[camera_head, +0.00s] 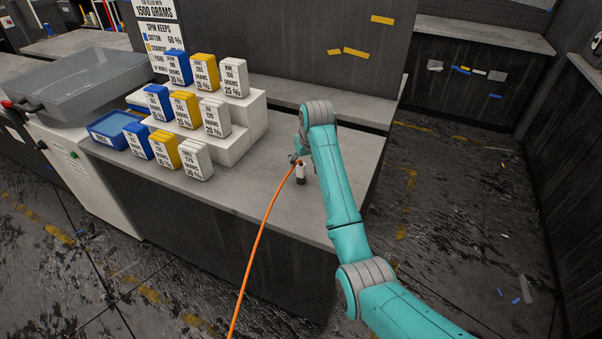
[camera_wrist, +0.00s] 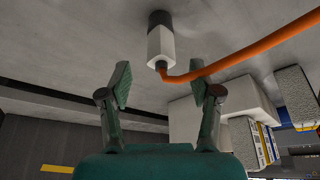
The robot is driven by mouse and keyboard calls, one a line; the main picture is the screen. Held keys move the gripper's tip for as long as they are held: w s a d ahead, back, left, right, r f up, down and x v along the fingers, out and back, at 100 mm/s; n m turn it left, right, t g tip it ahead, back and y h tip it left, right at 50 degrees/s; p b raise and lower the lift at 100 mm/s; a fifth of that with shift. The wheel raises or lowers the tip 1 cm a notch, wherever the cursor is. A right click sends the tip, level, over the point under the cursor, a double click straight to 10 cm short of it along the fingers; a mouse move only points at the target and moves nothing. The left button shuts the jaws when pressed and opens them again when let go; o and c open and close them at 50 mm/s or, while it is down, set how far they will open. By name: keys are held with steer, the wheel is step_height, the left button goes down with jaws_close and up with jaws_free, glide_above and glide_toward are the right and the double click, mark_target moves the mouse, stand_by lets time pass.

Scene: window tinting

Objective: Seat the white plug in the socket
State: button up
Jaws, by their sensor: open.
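The white plug (camera_head: 301,171) stands upright over a short dark cylindrical piece (camera_head: 301,181) on the grey counter. An orange cable (camera_head: 256,247) leaves its top end. In the wrist view the white plug (camera_wrist: 160,45) lies beyond my fingertips, with the dark piece (camera_wrist: 159,19) between it and the counter surface. I cannot tell whether the dark piece is the socket or part of the plug. My gripper (camera_wrist: 161,80) is open and empty, its fingers either side of the plug's line but short of it. In the head view my gripper (camera_head: 294,158) is partly hidden by my arm.
White steps (camera_head: 232,145) with several blue, yellow and white labelled boxes stand left of the plug. A blue tray (camera_head: 104,126) sits at the counter's left end. The counter (camera_head: 262,196) is bare in front of the plug. A dark panel (camera_head: 310,45) rises behind.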

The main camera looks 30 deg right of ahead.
mark_target(302, 164)
steer(key=shift+x, duration=2.65)
steer(key=shift+s+a, duration=0.1)
jaws_close()
